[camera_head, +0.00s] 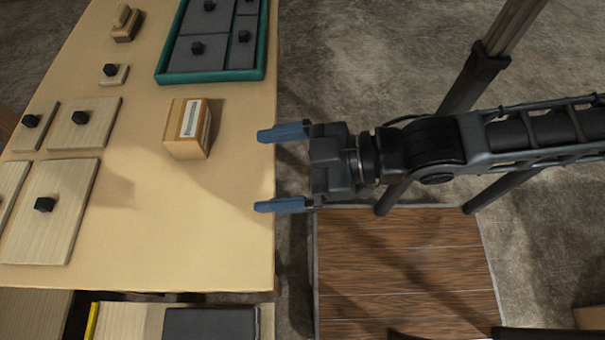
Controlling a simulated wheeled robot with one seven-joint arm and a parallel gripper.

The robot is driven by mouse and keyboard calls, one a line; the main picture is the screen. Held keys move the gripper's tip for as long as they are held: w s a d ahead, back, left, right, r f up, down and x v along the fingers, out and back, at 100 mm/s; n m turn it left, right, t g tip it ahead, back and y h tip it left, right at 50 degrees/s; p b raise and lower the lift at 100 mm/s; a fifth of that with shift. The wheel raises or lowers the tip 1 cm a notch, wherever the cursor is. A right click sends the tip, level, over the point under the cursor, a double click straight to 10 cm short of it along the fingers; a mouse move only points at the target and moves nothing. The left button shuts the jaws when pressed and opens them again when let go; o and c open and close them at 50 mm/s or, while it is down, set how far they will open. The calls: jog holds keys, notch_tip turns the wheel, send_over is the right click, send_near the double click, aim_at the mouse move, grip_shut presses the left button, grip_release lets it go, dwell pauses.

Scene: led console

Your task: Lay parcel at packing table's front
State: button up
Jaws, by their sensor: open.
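A small brown cardboard parcel (184,140) with a white label on top sits on the pale table (190,240), near its right edge and below the teal tray. My gripper (268,170) comes in from the right. Its two blue fingers are spread wide and empty, with their tips just over the table's right edge. The parcel lies to the left of the fingers, apart from them and closer to the upper finger's level.
A teal-rimmed tray (212,76) with dark knobbed plates lies at the table's top right. Several wooden boards with black knobs (51,212) fill the left side. The table's lower right surface is clear. A wooden platform (405,265) is on the floor.

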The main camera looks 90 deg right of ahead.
jog(key=shift+m, duration=0.7)
jog(key=s+a, duration=0.1)
jog(key=s+a+r, duration=0.1)
jog(key=s+a, duration=0.1)
jog(key=shift+s+r, duration=0.35)
jog(key=shift+r, duration=0.05)
